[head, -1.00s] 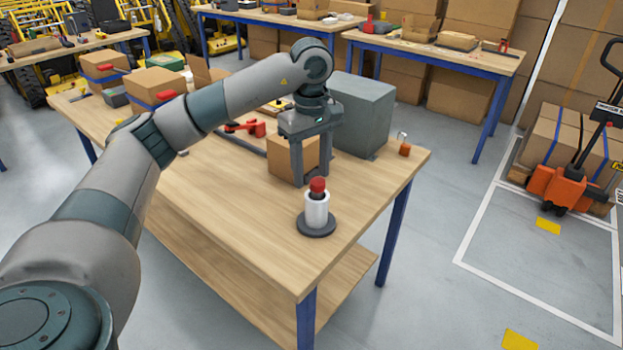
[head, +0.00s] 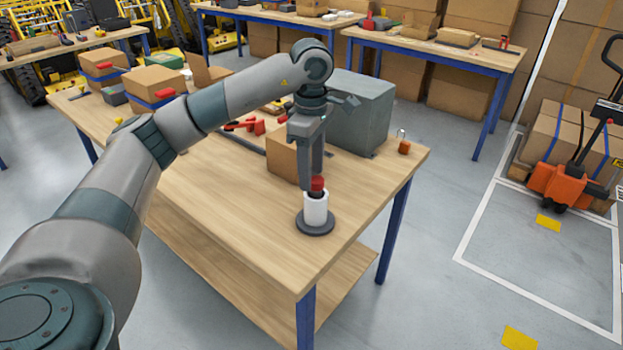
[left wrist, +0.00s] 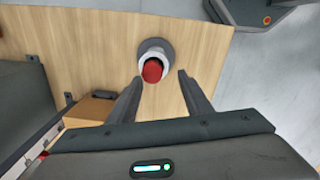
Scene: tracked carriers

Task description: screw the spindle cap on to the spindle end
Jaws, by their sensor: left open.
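The red spindle cap (head: 318,184) sits on top of the white upright spindle (head: 316,210), with a dark band showing just below the cap. The spindle stands on a round dark base (head: 316,230) on the wooden table. My left gripper (head: 312,182) points down, open, with its fingers at the cap and overlapping it in the head view. In the left wrist view the red cap (left wrist: 152,70) shows between the two open fingertips (left wrist: 160,76), nearer the left one. Contact with the cap cannot be told. My right gripper is not in view.
A cardboard box (head: 283,157) and a large grey box (head: 358,112) stand close behind the gripper. A red tool (head: 243,126) lies to the left, and a small orange item (head: 404,146) sits near the right edge. The table front (head: 245,215) is clear.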

